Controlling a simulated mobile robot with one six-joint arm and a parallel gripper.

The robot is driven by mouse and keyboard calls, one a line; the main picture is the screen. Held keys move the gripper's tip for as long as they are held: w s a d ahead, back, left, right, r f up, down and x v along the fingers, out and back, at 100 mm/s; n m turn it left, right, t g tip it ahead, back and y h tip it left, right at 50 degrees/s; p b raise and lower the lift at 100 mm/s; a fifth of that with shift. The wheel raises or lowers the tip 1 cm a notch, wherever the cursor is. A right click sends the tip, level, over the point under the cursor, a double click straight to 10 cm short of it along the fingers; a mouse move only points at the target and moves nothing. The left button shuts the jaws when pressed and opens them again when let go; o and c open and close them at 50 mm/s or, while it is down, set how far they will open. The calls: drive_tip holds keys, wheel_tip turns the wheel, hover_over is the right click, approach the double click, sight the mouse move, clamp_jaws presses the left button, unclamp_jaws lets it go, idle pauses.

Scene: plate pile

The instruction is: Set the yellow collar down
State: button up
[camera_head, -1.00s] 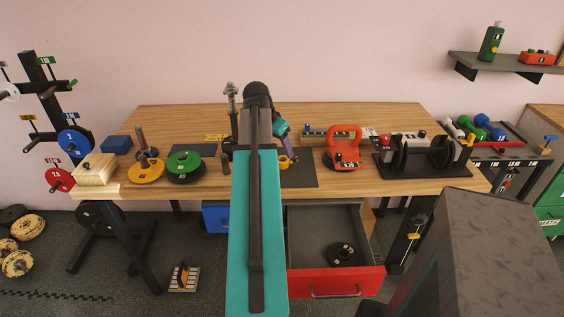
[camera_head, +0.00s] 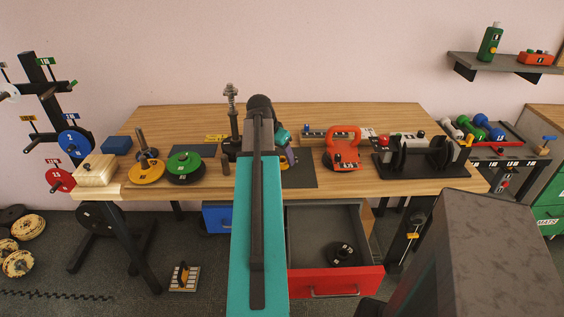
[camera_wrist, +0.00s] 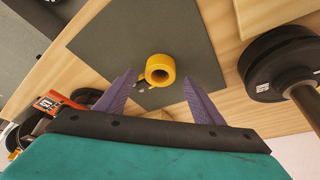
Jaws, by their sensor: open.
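The yellow collar (camera_wrist: 160,70) is a thick ring on the dark grey mat (camera_wrist: 92,42), with its hole toward the wrist camera. My gripper (camera_wrist: 159,78) is open, its two purple fingers apart on either side of the collar, with a gap on each side. In the head view my gripper (camera_head: 290,156) is low over the mat (camera_head: 304,178), mostly behind my arm, and the collar is largely hidden there.
A green plate (camera_head: 184,163) and a yellow plate (camera_head: 146,171) lie left of my arm. A chrome post (camera_head: 232,110) stands close behind it. An orange kettlebell weight (camera_head: 344,150) and a black rack (camera_head: 424,160) stand right. The red drawer (camera_head: 335,283) is open below.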

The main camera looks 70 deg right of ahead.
drive_tip(key=shift+x, duration=1.15)
drive_tip(key=c, duration=1.3)
drive_tip(key=shift+r, duration=0.15)
drive_tip(key=shift+r+b, duration=0.35)
drive_tip(key=shift+r, duration=1.3)
drive_tip(key=w+a, duration=0.1)
drive_tip(key=a, duration=0.4)
drive_tip(key=w+a+r+b, duration=0.1)
drive_tip(key=a, duration=0.4)
drive_tip(key=w+a+b, duration=0.1)
drive_tip(key=a, duration=0.4)
drive_tip(key=shift+w+a+r, duration=0.2)
drive_tip(key=shift+w+a, duration=0.1)
drive_tip(key=shift+w, duration=0.1)
